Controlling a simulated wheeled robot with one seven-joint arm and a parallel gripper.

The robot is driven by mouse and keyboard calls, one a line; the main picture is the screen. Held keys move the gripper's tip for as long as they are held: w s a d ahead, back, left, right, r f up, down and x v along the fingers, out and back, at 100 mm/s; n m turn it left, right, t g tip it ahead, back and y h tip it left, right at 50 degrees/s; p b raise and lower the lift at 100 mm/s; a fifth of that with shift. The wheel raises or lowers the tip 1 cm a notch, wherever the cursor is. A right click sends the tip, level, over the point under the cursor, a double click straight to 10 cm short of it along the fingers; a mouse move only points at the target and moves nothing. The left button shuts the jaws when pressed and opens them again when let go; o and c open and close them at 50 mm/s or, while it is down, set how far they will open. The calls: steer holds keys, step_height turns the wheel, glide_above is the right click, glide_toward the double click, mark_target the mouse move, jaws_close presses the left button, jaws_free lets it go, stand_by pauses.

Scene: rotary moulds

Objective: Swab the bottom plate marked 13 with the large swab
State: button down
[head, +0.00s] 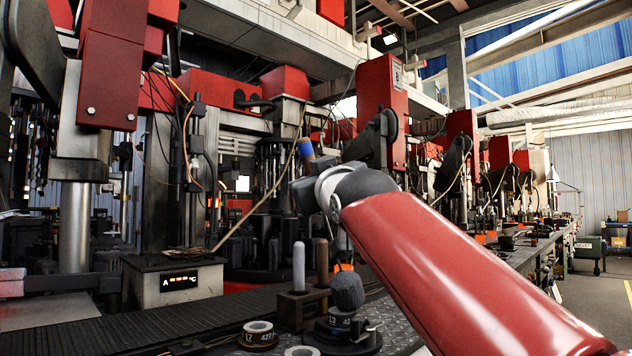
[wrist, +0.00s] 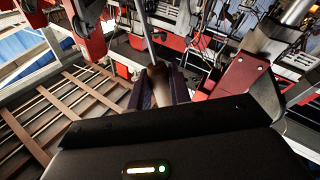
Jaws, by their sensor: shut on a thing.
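My gripper (head: 308,190) is raised at the end of my red arm in the head view. Its fingers (wrist: 157,90) are shut on a brown handle (wrist: 157,74) in the wrist view, with a pale rod (wrist: 149,38) reaching away from it. A blue-ended piece (head: 306,148) stands out above the gripper in the head view. The held tool's head cannot be made out. A dark round plate (head: 340,338) stands at the bottom centre, with a small ring label that may read L3 or 13. A grey fuzzy ball (head: 346,291) sits above it.
A holder (head: 297,308) with a pale rod (head: 299,266) and brown rod (head: 322,262) stands left of the plate. Red-headed machines (head: 383,110) line the back.

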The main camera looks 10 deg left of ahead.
steer(key=shift+a, duration=0.1)
steer(key=shift+w+a+f+b, duration=0.1)
steer(key=shift+w+a+b, duration=0.1)
steer(key=shift+a, duration=0.2)
steer(key=shift+w+a+f+b, duration=0.1)
steer(key=shift+w+a, duration=0.05)
steer(key=shift+a, duration=0.25)
steer(key=shift+d, duration=0.1)
